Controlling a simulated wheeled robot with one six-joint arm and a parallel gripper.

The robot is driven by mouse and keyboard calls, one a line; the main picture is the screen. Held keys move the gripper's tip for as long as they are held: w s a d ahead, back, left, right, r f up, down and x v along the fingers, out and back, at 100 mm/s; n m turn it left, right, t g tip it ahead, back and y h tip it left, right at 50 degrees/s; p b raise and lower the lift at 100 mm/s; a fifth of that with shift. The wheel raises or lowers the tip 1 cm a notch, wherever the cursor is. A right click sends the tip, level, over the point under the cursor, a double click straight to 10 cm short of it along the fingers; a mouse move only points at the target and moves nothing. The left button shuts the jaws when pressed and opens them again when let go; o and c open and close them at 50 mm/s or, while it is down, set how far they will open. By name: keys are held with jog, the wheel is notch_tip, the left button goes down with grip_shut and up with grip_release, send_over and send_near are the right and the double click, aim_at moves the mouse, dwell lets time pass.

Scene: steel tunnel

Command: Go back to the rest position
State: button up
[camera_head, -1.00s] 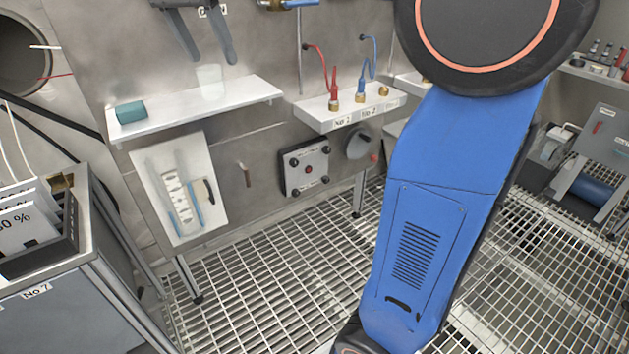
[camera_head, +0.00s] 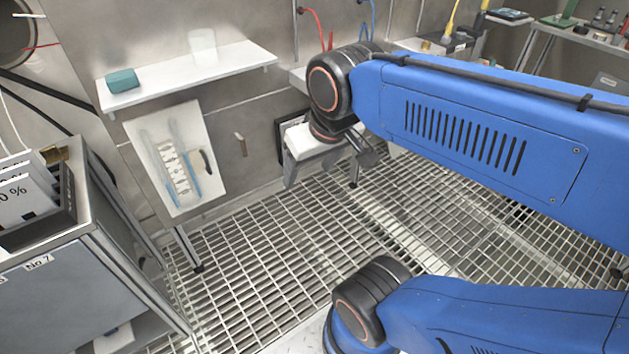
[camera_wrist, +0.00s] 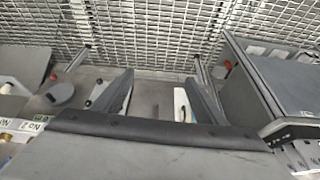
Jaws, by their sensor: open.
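My gripper (camera_head: 328,168) hangs over the grating floor near the middle of the head view, in front of the steel wall. Its two grey fingers point down and stand apart, with nothing held. In the wrist view my gripper (camera_wrist: 160,84) shows its two fingers spread, with an empty gap between them. My blue arm folds across the right side of the head view and hides part of the wall and floor there.
A white shelf (camera_head: 190,72) carries a teal block (camera_head: 123,81) and a clear cup (camera_head: 203,47). A grey cabinet (camera_head: 85,300) stands at the left. The grating floor (camera_head: 260,265) between is clear.

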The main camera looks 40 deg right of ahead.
jog(key=shift+s+f+n, duration=0.15)
jog(key=shift+s+f, duration=0.25)
jog(key=shift+f, duration=0.25)
jog(key=shift+s+f+n, duration=0.15)
jog(key=shift+s+f, duration=0.25)
jog(key=shift+f, duration=0.2)
dwell(0.4)
